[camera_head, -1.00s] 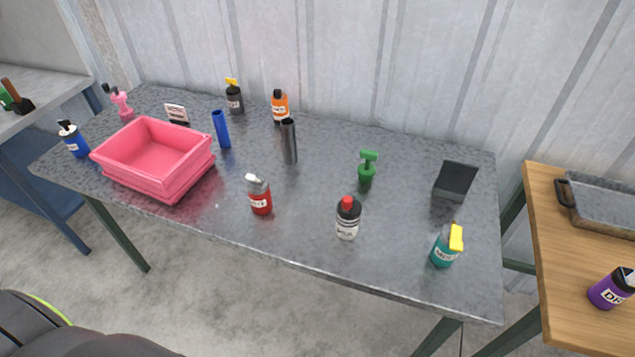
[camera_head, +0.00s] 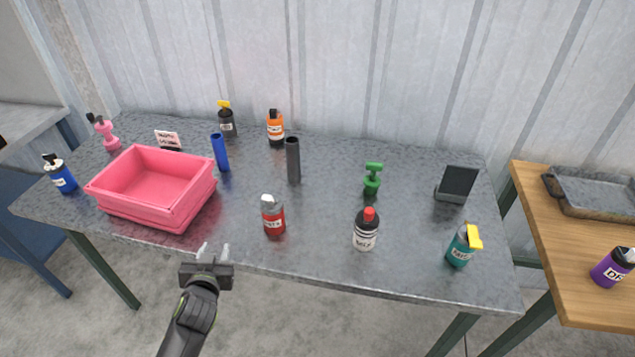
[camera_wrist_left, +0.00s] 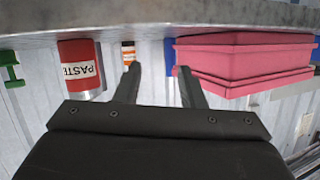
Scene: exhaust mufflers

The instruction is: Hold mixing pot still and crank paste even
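A red can with a grey top and a label reading PASTE (camera_head: 273,216) stands upright near the table's front edge. It also shows upside down in the left wrist view (camera_wrist_left: 80,70). No object is clearly recognisable as a mixing pot or its crank. A small green T-topped object (camera_head: 372,179) stands to the right; its use is unclear. My left gripper (camera_head: 213,251) is at the table's front edge, left of the paste can and apart from it. Its fingers are spread and empty, also in the left wrist view (camera_wrist_left: 160,72). My right gripper is not in view.
A pink bin (camera_head: 150,210) stands at left. A blue tube (camera_head: 220,153), a dark cylinder (camera_head: 293,161), an orange bottle (camera_head: 276,129), a red-capped bottle (camera_head: 366,231), a teal bottle (camera_head: 459,249) and a dark stand (camera_head: 457,183) are spread around. Bare tabletop lies between them.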

